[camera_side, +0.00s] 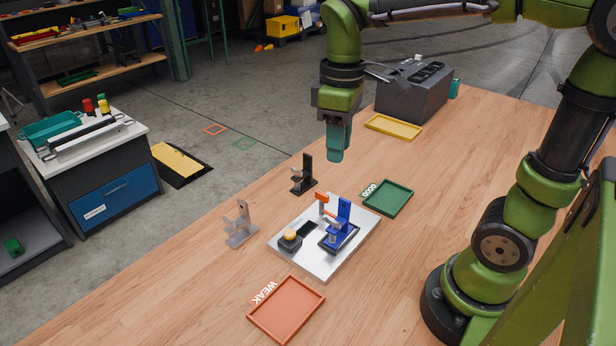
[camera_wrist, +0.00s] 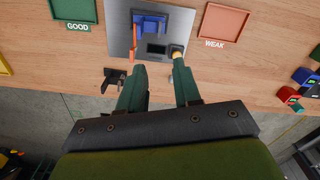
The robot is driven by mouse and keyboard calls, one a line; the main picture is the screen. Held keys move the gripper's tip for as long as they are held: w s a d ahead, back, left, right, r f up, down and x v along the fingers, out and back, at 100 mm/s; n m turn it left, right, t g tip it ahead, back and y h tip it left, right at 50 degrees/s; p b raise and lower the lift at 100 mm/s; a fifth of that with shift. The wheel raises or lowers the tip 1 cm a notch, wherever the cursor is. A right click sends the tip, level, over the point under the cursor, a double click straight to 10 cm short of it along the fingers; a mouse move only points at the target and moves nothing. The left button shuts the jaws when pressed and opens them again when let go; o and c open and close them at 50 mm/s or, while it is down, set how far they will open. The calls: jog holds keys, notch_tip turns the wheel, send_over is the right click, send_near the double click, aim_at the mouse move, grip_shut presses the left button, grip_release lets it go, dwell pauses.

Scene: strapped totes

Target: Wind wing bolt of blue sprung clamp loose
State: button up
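The blue sprung clamp (camera_side: 343,222) stands upright on a light metal plate (camera_side: 322,268), with an orange lever (camera_side: 322,199) at its upper left. In the wrist view the clamp (camera_wrist: 150,22) is at the top, with the orange lever (camera_wrist: 131,51) on its left. The wing bolt is too small to make out clearly. My gripper (camera_side: 335,158) hangs pointing down above the table, behind the plate in the side view and apart from the clamp. In the wrist view my gripper (camera_wrist: 159,66) has its two green fingers apart with nothing between them.
A black button box (camera_side: 290,242) with a yellow top shares the plate. A black clamp (camera_side: 303,177) and a grey clamp (camera_side: 239,226) stand beside it. The GOOD tray (camera_side: 388,197), WEAK tray (camera_side: 287,310) and yellow tray (camera_side: 393,127) look empty. A grey machine (camera_side: 412,95) stands behind.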

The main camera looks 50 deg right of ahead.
jog(key=m, duration=0.3)
send_near(334, 219)
notch_tip(334, 219, down, 8)
jog(key=shift+f, duration=0.25)
grip_shut()
